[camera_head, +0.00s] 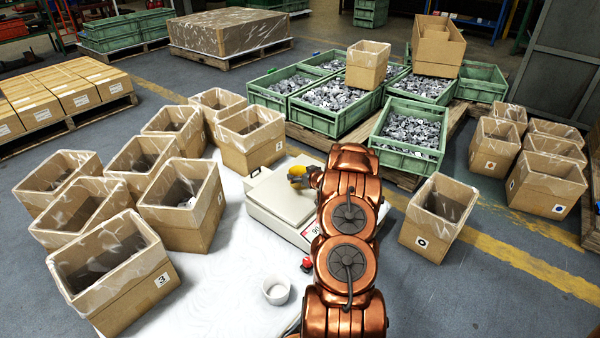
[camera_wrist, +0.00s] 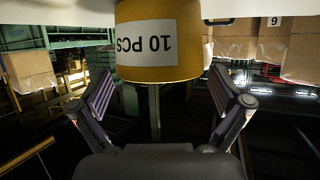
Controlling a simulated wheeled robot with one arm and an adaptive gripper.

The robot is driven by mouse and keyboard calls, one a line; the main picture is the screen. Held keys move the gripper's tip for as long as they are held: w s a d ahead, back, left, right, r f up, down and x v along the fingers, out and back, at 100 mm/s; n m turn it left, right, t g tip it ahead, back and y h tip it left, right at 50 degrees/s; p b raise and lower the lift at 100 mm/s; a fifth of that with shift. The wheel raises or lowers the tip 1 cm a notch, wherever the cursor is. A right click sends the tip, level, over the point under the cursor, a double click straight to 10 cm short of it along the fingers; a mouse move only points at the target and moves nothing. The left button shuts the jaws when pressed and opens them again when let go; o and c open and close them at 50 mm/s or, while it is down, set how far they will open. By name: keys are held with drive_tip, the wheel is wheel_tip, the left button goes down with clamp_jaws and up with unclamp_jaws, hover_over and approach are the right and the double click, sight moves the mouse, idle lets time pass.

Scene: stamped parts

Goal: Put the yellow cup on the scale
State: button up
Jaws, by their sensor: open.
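The yellow cup (camera_head: 297,177) shows over the far part of the beige scale plate (camera_head: 282,200), partly hidden by my arm. It looks upright on the plate, though its base is hidden. In the wrist view the yellow cup (camera_wrist: 157,40), with a "10 PCS" label, appears upside down at the top centre. My gripper (camera_wrist: 162,82) is open, with one finger on each side of the cup and visible gaps between. In the head view my copper arm mostly hides the gripper.
The scale stands on a white-covered surface (camera_head: 215,290). A small white cup (camera_head: 277,292) and a red object (camera_head: 305,264) are nearer. Several lined cardboard boxes (camera_head: 120,290) crowd the left. Green crates of metal parts (camera_head: 335,105) stand behind, and another box (camera_head: 437,215) is right.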

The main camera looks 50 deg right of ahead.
drive_tip(key=p+v, duration=0.2)
drive_tip(key=v, duration=0.8)
drive_tip(key=shift+p, duration=0.35)
drive_tip(key=shift+a+r, duration=0.1)
drive_tip(key=w+a+r+g, duration=0.35)
drive_tip(key=a+r, duration=0.25)
drive_tip(key=a, duration=0.3)
drive_tip(key=s+a+r+n+g+y, duration=0.15)
drive_tip(key=s+a+r, duration=0.25)
drive_tip(key=a, duration=0.4)
drive_tip(key=s+a+r+g, duration=0.3)
drive_tip(key=a, duration=0.5)
drive_tip(key=s+a+r+g, duration=0.2)
drive_tip(key=s+a+r, duration=0.1)
drive_tip(key=s+a, duration=0.5)
drive_tip(key=s+a+r+n+g+y, duration=0.1)
drive_tip(key=s+a+r+g, duration=0.2)
drive_tip(key=s+a, duration=0.6)
drive_tip(key=s+a+r+n+g+y, duration=0.1)
drive_tip(key=s+a+r+g, duration=0.2)
drive_tip(key=s+a, duration=0.6)
drive_tip(key=s, duration=0.7)
drive_tip(key=shift+a+r, duration=0.25)
drive_tip(key=shift+r, duration=0.05)
drive_tip(key=shift+y, duration=0.35)
